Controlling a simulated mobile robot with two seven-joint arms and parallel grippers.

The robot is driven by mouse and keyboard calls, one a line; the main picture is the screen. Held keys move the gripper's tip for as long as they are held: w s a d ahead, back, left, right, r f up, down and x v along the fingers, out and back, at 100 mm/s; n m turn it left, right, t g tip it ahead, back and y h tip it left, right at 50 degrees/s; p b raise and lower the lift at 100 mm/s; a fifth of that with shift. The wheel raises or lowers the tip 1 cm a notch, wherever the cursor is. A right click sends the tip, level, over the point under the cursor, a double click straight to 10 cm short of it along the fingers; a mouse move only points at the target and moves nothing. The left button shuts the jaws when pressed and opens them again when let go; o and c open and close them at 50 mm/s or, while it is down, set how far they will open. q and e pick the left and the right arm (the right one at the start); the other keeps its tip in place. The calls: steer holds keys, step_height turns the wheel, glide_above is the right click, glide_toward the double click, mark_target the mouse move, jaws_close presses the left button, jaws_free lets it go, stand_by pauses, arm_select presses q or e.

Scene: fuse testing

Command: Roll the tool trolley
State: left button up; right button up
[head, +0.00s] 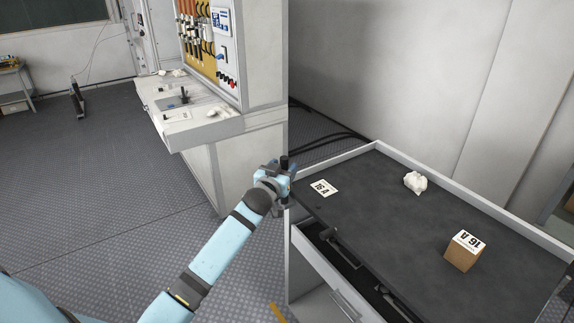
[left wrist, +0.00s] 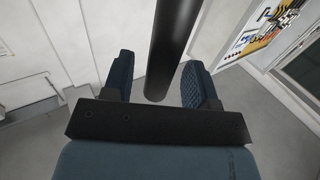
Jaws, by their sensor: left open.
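The tool trolley (head: 400,215) stands at the right in the head view, with a dark top inside a light raised rim. A drawer (head: 335,262) on its near side is partly pulled out and holds dark tools. My left gripper (head: 282,167) is at the trolley's left corner, beside a short dark upright bar. In the left wrist view a black round bar (left wrist: 173,45) stands between the two open fingers, with a gap visible on each side. The fingers are not closed on it. My right gripper is not in view.
On the trolley top are a box labelled 16 A (head: 464,252), a label card (head: 324,188) and a crumpled white thing (head: 415,182). A workbench (head: 200,130) with a tool board (head: 205,40) stands behind. The floor (head: 90,160) at left is mostly clear.

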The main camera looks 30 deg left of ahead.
arm_select(q)
steer(key=shift+w+a, duration=0.15)
steer(key=shift+w, duration=0.55)
steer(key=shift+w+a, duration=0.15)
steer(key=shift+w, duration=0.5)
jaws_close()
steer(key=shift+a+r, duration=0.1)
